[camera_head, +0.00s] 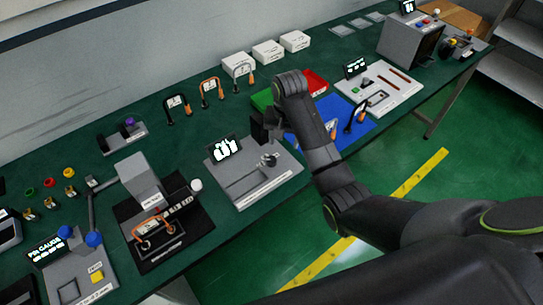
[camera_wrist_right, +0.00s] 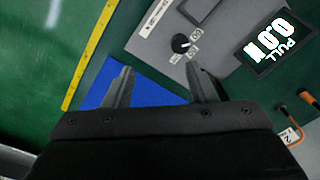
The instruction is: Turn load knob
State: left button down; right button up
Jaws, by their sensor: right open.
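A small dark round knob (camera_wrist_right: 181,43) stands on a light grey plate (camera_wrist_right: 160,25) in the right wrist view, with short labels beside it. A black display (camera_wrist_right: 272,42) reading "0.0 N PULL" is next to it. In the head view the same grey plate (camera_head: 243,197) carries the display (camera_head: 224,149) and the knob (camera_head: 268,160). My right gripper (camera_wrist_right: 163,87) is open and empty; the knob is ahead of its fingertips, apart from them. In the head view the right gripper (camera_head: 263,130) hangs above the plate's far right corner. My left gripper is not in view.
A blue mat (camera_head: 352,122) with cable pieces lies right of the plate. Green and red bins (camera_head: 315,82) are behind my right wrist. A black-based press (camera_head: 150,252) stands to the left. Orange-handled cables (camera_head: 212,88) and white boxes (camera_head: 268,51) are at the back.

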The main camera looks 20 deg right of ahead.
notch_tip(320, 180, up, 5)
send_over(272, 160)
jog(key=shift+m+g, duration=0.3)
jog(key=shift+m, duration=0.1)
notch_tip(272, 160, down, 18)
jog(key=b, duration=0.3)
jog(key=shift+a+r, duration=0.1)
jog(key=shift+r, duration=0.05)
jog(key=shift+c, duration=0.4)
jog(key=c, duration=0.9)
jog(key=shift+w+r+n+p, duration=0.1)
jog(key=shift+r+n+p, duration=0.05)
jog(key=shift+n+p, duration=0.15)
jog(key=shift+n, duration=0.5)
jog(key=o, duration=1)
